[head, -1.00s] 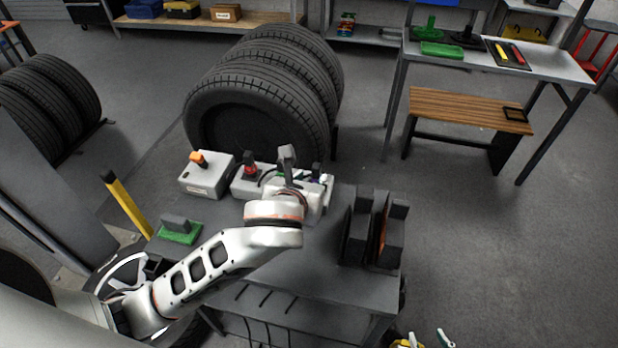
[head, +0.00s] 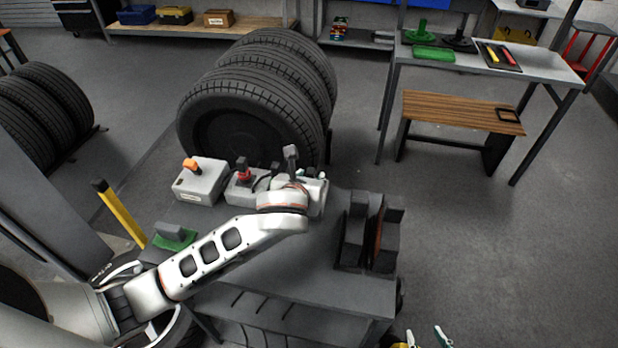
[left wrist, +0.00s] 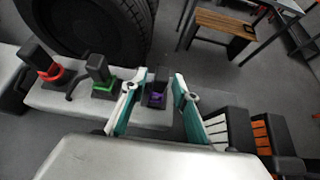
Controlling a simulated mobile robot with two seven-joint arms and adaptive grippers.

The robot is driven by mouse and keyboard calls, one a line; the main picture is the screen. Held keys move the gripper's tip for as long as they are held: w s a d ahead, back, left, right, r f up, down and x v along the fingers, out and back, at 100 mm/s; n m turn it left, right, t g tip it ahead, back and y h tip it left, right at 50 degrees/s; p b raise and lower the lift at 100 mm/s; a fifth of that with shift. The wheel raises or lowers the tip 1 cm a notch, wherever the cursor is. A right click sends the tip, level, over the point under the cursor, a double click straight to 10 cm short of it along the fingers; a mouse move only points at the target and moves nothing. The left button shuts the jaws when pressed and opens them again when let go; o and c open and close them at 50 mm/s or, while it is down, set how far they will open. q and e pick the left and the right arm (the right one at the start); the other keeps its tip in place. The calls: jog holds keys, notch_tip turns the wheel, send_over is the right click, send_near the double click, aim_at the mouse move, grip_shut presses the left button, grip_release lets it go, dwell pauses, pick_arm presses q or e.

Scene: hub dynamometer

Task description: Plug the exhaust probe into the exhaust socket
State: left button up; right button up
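In the left wrist view a row of black upright plugs stands on a grey housing: one with a red ring (left wrist: 47,68), one with a green ring (left wrist: 102,76) and one with a purple ring (left wrist: 157,88). I cannot tell which is the exhaust probe or the exhaust socket. My left gripper (left wrist: 158,92) is open, its white-and-teal fingers on either side of the purple-ringed plug, with gaps visible. In the head view my left wrist hides much of the housing. My right gripper (head: 424,340) shows only its fingertips, apart, at the bottom edge.
A grey box with an orange-topped part (head: 198,182) stands at left on the dark bench (head: 300,268). A green pad with a grey block (head: 174,238) lies in front. A black upright holder (head: 370,235) stands at right. Large tyres (head: 250,110) stand behind.

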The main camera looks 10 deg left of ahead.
pick_arm(q)
grip_shut()
jog(key=shift+r, duration=0.7)
dwell(0.5)
jog(key=shift+r, duration=2.05)
